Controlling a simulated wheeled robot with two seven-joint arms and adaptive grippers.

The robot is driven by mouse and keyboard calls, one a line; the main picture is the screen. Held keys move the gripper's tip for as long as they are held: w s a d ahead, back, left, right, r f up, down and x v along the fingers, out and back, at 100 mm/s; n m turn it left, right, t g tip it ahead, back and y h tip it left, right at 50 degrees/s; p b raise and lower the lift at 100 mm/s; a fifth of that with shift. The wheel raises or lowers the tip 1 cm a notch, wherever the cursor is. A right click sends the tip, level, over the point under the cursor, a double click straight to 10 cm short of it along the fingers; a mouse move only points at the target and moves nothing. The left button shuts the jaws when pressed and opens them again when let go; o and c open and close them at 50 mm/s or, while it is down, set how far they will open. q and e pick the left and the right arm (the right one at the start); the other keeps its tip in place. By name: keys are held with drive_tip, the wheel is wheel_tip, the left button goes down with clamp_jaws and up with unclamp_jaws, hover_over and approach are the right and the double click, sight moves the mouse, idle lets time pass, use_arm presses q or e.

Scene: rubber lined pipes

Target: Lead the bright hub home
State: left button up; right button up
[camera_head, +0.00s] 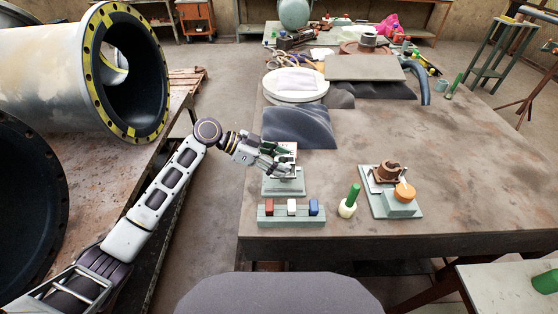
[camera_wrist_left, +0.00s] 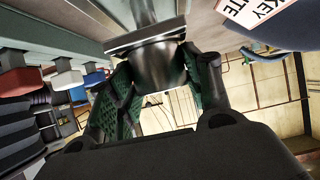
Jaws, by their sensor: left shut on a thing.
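My left gripper (camera_head: 283,160) is over a grey-green stand (camera_head: 283,186) near the table's front edge. In the left wrist view its green-padded fingers (camera_wrist_left: 155,92) are closed on the sides of a shiny metal hub (camera_wrist_left: 147,65) with a squarish edge. A narrower metal shaft (camera_wrist_left: 145,12) lines up with the hub; I cannot tell whether they touch. In the head view the hub is mostly hidden by the fingers. A rusty brown hub (camera_head: 388,169) sits on another stand to the right, beside an orange round piece (camera_head: 404,192). My right gripper is not in view.
A rail with red (camera_head: 269,207), white and blue (camera_head: 313,207) blocks lies in front of the stand. A lettered card (camera_wrist_left: 252,14) is close to the gripper. The table's right side is clear.

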use_arm(q)
drive_tip(key=shift+f, duration=0.35)
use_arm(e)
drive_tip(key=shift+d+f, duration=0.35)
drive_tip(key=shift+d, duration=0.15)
use_arm(q)
drive_tip(key=shift+f+b, duration=0.65)
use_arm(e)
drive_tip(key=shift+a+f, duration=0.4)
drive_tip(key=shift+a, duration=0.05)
use_arm(q)
drive_tip(key=shift+f+b, duration=0.8)
drive_tip(key=shift+f, duration=0.35)
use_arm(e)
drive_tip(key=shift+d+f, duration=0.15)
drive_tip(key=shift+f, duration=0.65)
use_arm(q)
drive_tip(key=o, duration=1.5)
drive_tip(key=shift+f, duration=0.1)
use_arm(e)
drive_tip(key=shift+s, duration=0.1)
use_arm(q)
drive_tip(key=shift+v, duration=3.95)
